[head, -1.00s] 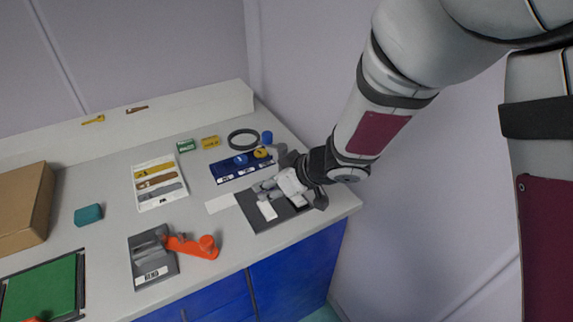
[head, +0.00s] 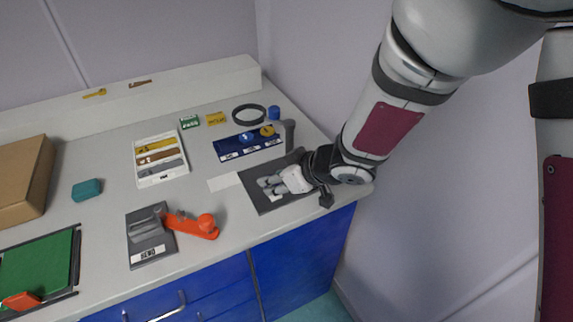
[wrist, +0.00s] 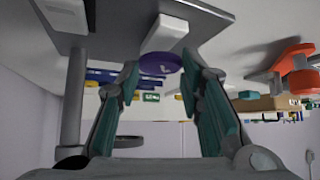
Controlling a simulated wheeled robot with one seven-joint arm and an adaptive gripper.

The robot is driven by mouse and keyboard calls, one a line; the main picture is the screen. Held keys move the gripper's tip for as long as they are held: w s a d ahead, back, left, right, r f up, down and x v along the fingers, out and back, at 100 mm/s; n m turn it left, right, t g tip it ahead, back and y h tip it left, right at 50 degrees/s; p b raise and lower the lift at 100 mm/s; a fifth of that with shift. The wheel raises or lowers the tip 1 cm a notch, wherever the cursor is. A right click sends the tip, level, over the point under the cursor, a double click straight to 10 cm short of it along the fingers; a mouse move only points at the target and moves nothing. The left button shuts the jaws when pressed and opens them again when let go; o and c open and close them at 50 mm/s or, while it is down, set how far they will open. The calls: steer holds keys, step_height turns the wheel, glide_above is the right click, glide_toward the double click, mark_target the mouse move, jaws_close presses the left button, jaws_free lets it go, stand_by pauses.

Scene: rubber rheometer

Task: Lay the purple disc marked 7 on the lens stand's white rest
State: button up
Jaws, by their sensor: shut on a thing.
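The purple disc (wrist: 160,64) is between my fingertips in the wrist view, with a pale mark on its face. My gripper (wrist: 159,68) is shut on it. The lens stand's white rest (wrist: 167,32) is a pale block right beyond the disc; whether they touch I cannot tell. The stand's dark base plate (head: 259,201) lies near the counter's right front edge, with its upright post (head: 289,137) behind. In the head view my gripper (head: 268,186) is low over this plate and hides most of the rest; the disc cannot be made out there.
A blue tray (head: 230,154) with a blue and a yellow disc stands behind the plate. A black ring (head: 249,114) and a blue cylinder (head: 274,112) are farther back. A grey fixture with an orange handle (head: 197,226) stands to the left. A white card (head: 223,182) lies beside the plate.

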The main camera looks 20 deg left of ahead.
steer(key=shift+f+b, duration=0.4)
steer(key=shift+f, duration=0.1)
stand_by(0.4)
steer(key=o, duration=0.9)
steer(key=shift+o, duration=0.2)
steer(key=v, duration=1.2)
